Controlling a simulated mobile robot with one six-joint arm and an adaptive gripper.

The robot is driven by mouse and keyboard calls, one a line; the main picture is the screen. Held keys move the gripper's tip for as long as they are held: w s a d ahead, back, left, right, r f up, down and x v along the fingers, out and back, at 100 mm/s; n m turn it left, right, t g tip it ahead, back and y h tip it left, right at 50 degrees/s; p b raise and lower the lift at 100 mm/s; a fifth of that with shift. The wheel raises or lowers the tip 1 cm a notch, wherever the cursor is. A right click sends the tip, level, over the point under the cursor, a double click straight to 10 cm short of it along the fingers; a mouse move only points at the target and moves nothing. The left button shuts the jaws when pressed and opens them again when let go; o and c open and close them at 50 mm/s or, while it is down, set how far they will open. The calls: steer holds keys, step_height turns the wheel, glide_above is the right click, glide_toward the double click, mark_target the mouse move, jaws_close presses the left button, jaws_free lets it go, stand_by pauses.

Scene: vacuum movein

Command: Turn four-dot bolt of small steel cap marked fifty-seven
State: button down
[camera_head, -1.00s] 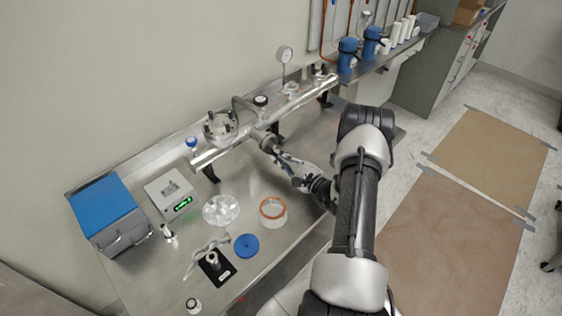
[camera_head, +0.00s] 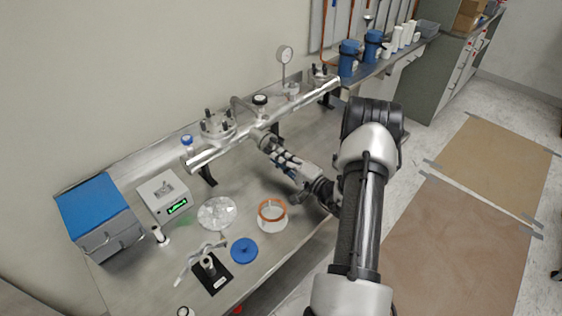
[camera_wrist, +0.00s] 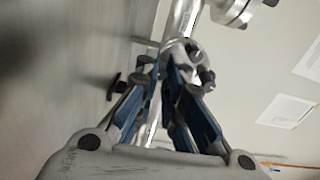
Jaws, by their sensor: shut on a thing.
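A steel tube (camera_head: 208,154) runs along the wall above the bench, and a small steel cap (camera_head: 258,136) sits on a short port at its front. My gripper (camera_head: 268,145) is at this cap. In the wrist view, my gripper (camera_wrist: 173,66) has its blue-padded fingers closed in at the small cap (camera_wrist: 187,48), shut on what looks like one of its bolts. The gripped bolt is mostly hidden between the fingers. Another bolt (camera_wrist: 206,76) shows free at the right. The dots and the number mark are too small to read.
A larger flange (camera_head: 217,125) with upright dark bolts stands on the tube to the left. Below stand an orange-rimmed jar (camera_head: 273,224), a blue lid (camera_head: 244,250), a clear dish (camera_head: 217,213) and a display box (camera_head: 164,195).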

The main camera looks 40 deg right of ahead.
steer(key=shift+n, duration=0.6)
steer(key=c, duration=1.9)
jaws_free()
steer(key=shift+s, duration=0.15)
steer(key=s, duration=1.1)
steer(key=shift+s+d, duration=0.4)
